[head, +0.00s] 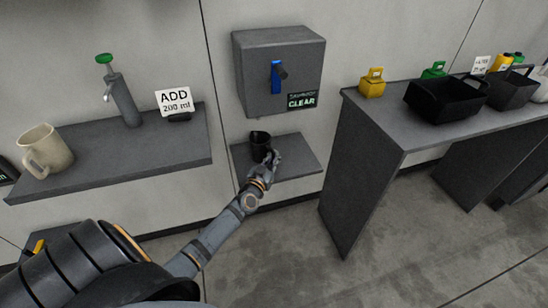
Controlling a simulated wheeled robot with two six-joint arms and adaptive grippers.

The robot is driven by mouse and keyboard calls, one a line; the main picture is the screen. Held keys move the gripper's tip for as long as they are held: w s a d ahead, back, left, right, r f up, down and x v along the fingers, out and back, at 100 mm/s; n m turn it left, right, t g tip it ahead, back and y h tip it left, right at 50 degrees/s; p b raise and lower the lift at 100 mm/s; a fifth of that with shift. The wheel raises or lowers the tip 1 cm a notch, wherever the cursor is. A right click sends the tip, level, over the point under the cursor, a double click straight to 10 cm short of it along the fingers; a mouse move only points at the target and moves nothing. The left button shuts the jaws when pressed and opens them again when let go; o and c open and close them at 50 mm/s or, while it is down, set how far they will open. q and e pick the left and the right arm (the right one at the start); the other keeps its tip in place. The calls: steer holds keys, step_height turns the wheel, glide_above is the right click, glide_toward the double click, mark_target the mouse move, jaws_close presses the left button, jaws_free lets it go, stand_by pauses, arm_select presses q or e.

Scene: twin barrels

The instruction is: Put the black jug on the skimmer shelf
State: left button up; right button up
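The black jug (259,141) is upright at the small grey skimmer shelf (302,162), below a grey wall box with a CLEAR display. It appears to rest on the shelf, near its back left. My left gripper (272,159) is at the jug's front right side, close against it or touching. The jug's handle is not clear behind the fingers, and I cannot tell whether they are closed on it. My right gripper is not in view.
The wall box (280,75) with a blue lever (276,77) hangs above the shelf. A beige jug (46,148) and a green-topped tap (122,95) stand on the left shelf (95,165). At right, a grey table (395,130) holds black bins (445,100) and a yellow weight-like block (372,84).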

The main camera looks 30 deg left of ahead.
arm_select(q)
steer(key=o, duration=0.5)
